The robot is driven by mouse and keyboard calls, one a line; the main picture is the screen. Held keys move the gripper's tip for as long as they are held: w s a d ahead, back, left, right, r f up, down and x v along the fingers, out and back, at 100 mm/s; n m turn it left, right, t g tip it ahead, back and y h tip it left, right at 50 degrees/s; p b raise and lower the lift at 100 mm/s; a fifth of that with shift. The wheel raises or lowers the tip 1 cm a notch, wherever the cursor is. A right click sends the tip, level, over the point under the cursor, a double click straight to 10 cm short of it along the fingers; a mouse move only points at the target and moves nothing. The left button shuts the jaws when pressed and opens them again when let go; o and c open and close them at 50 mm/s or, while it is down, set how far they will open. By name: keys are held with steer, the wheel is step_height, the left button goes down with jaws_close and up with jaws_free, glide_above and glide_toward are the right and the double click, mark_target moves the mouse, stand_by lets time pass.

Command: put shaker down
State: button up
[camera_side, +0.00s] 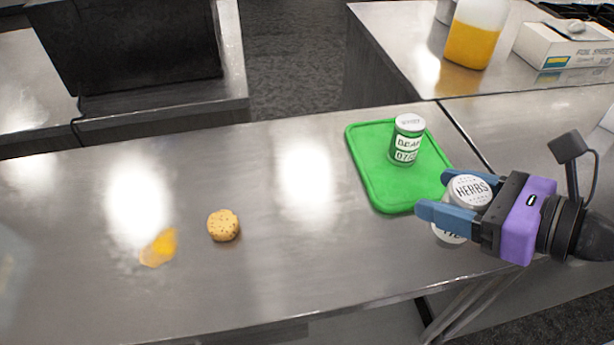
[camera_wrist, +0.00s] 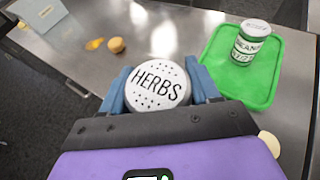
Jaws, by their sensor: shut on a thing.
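The shaker (camera_side: 470,190) has a pale perforated lid marked HERBS. My gripper (camera_side: 446,199) is shut on it, with one blue finger on each side. In the wrist view the shaker's lid (camera_wrist: 158,86) faces up between the fingers (camera_wrist: 160,92). The shaker's lower body is mostly hidden by my gripper in the side view, so I cannot tell whether it touches the counter. It is just beside the near right corner of the green board (camera_side: 385,195).
A labelled jar (camera_side: 407,140) stands on the green board. A round brown-yellow item (camera_side: 223,225) and a yellow spill (camera_side: 158,248) are on the steel counter (camera_side: 290,255), whose middle is clear. A yellow-filled container (camera_side: 475,40) and a box (camera_side: 565,45) stand behind.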

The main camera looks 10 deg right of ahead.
steer(key=w+a+m+t+h, duration=0.1)
steer(key=w+a+m+h, duration=0.15)
steer(key=w+a, duration=0.4)
steer(key=w+a+m+t+h, duration=0.1)
steer(key=w+a+m+h, duration=0.15)
steer(key=w, duration=0.65)
steer(key=shift+w+a+f, duration=1.65)
steer(key=shift+w+f, duration=0.1)
steer(key=shift+f, duration=0.4)
steer(key=shift+w+a+f, duration=1.6)
steer(key=shift+w+f, duration=0.15)
steer(key=shift+f, duration=0.35)
steer(key=shift+w+a+f, duration=1.65)
steer(key=shift+w+f, duration=0.1)
steer(key=shift+f, duration=0.4)
steer(key=shift+f, duration=0.1)
steer(key=o, duration=1.2)
steer(key=shift+c, duration=0.2)
